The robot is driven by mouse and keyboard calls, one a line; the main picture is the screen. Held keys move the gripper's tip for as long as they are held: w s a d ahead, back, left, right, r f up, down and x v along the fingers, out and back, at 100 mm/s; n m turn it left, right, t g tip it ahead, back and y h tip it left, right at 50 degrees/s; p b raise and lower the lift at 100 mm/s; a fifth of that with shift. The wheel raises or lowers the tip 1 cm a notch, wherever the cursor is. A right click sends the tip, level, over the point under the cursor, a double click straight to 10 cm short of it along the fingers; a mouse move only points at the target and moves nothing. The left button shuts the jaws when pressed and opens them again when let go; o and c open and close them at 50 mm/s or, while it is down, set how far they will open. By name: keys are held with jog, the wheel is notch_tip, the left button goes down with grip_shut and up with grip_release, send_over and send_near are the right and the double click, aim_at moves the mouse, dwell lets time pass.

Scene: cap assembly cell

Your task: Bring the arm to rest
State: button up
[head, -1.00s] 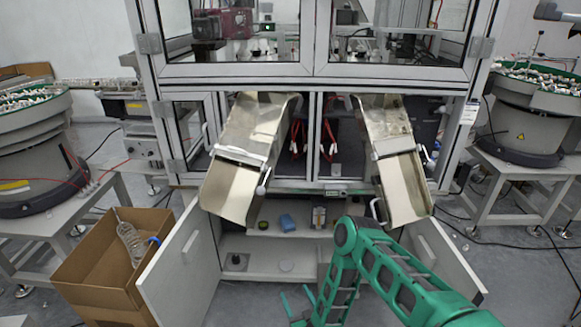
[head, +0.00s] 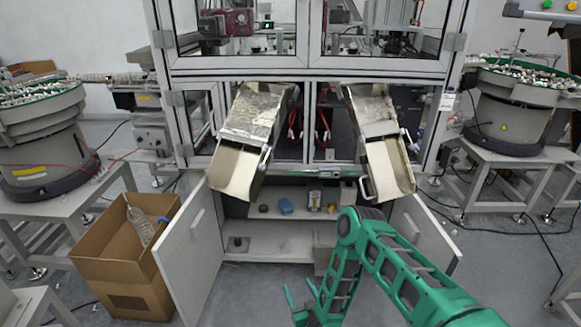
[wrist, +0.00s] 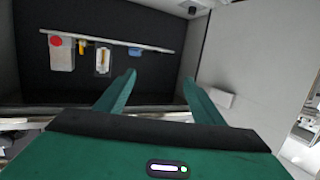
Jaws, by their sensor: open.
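My green arm reaches in from the lower right of the head view and bends down in front of the open cabinet. My gripper (head: 300,297) is low in front of the cabinet's lower opening. In the wrist view my gripper (wrist: 158,82) shows two green fingers spread apart with nothing between them. Beyond the fingers is the dark cabinet inside with a shelf (wrist: 110,42) carrying several small items.
Two metal chutes (head: 245,150) and (head: 380,150) jut from the machine. The cabinet doors (head: 190,255) and (head: 428,235) stand open. A cardboard box (head: 125,265) holding a clear bottle (head: 140,226) stands at left. Bowl feeders (head: 42,135) and (head: 512,110) flank the machine.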

jog(key=w+d+r+m+g+h, duration=0.1)
jog(key=w+d+r+g+h, duration=0.3)
jog(key=w+d+r, duration=1.05)
jog(key=s+d+r+m+g+h, duration=0.2)
jog(key=s+d+r, duration=0.2)
jog(key=d+r, duration=0.5)
jog(key=s+d+r+m+g+h, duration=0.15)
jog(key=s+d+r, duration=0.25)
jog(key=d+r, duration=0.5)
jog(key=s+d+r+m+g, duration=0.1)
jog(key=s+d+r, duration=0.25)
jog(key=s, duration=0.35)
jog(key=s+d+r+m+g+h, duration=0.1)
jog(key=s+d+r+g, duration=0.15)
jog(key=s+r, duration=0.3)
jog(key=s+d+r+m+g, duration=0.1)
jog(key=s+d+r+m, duration=0.2)
jog(key=s, duration=0.5)
jog(key=s+a+r+g+y, duration=0.1)
jog(key=s+a+r, duration=0.1)
jog(key=s, duration=1)
jog(key=s+a+r+g+y, duration=0.1)
jog(key=s+r, duration=0.3)
jog(key=s, duration=0.8)
jog(key=shift+a+r+m+g+y, duration=0.3)
jog(key=shift+a+m+g+y, duration=0.15)
jog(key=shift+a+y, duration=0.15)
